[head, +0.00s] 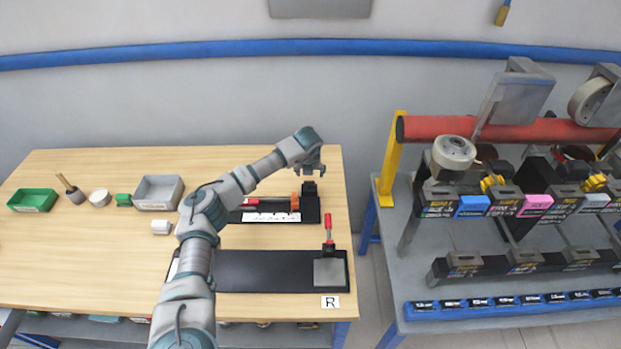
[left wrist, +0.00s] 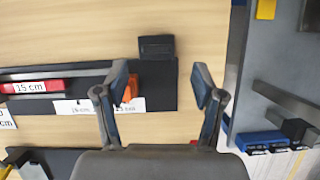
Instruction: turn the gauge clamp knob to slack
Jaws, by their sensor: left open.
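The gauge (head: 268,201) lies on the wooden table as a dark base with a red bar and a white marked strip. An orange part (head: 295,202), probably the clamp knob, sits near its right end; in the left wrist view the orange part (left wrist: 130,91) is partly hidden by the left finger. A black block (head: 310,187) stands at the base's end and also shows in the left wrist view (left wrist: 157,47). My left gripper (head: 314,171) is open and empty above this end, its fingers (left wrist: 160,78) apart. My right gripper is not in view.
A second dark board (head: 255,271) carries a grey plate (head: 328,272) and a red-handled upright (head: 328,228) nearer the front. A green tray (head: 33,200), grey tray (head: 158,192) and small items stand left. A crowded grey bench (head: 390,262) is right, across a gap.

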